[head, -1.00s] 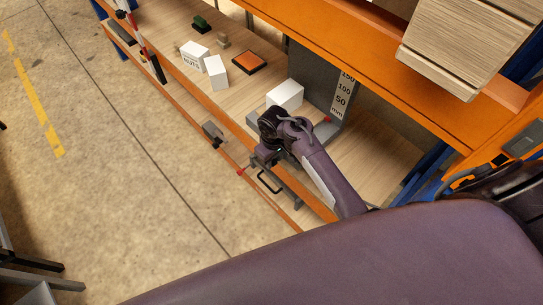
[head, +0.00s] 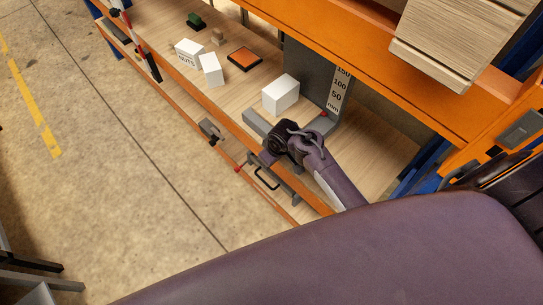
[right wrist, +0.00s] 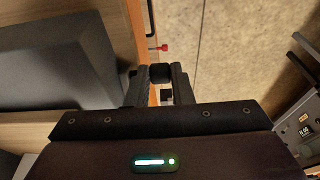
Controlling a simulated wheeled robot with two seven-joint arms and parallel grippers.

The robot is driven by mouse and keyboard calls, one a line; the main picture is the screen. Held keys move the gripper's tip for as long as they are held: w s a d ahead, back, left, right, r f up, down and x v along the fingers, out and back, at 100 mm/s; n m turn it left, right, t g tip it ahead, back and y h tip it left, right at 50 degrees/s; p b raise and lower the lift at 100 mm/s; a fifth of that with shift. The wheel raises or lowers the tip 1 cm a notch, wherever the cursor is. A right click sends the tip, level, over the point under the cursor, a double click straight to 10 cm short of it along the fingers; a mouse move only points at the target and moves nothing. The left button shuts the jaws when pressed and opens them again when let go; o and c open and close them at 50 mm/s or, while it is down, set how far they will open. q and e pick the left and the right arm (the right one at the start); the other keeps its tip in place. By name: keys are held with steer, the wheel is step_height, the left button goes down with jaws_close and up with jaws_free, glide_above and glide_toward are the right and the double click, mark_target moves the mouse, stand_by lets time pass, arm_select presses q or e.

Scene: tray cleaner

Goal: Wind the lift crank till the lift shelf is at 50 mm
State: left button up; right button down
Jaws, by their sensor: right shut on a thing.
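The grey lift shelf (head: 256,123) sits low on the rack's wooden deck, with a white box (head: 281,95) on it. An upright scale (head: 338,92) reads 150, 100, 50 and mm from top down. A red pointer (head: 323,114) beside it is below the 50, near the mm mark. My right gripper (head: 266,158) is at the front edge of the lift. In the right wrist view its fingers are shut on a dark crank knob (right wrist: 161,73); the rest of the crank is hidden. My left gripper is not in view.
A black handle (head: 266,180) and a small red knob (head: 237,169) are by the deck's front edge. A box marked NUTS (head: 188,53), another white box (head: 211,70) and an orange tray (head: 244,58) stand farther left. An orange beam (head: 370,50) runs above.

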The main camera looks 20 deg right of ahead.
steer(key=shift+w+r, duration=0.1)
steer(key=c, duration=1.6)
jaws_free()
steer(key=shift+o, duration=0.3)
steer(key=shift+w, duration=0.1)
steer(key=v, duration=0.7)
steer(key=shift+r+b, duration=0.3)
steer(key=shift+b, duration=0.1)
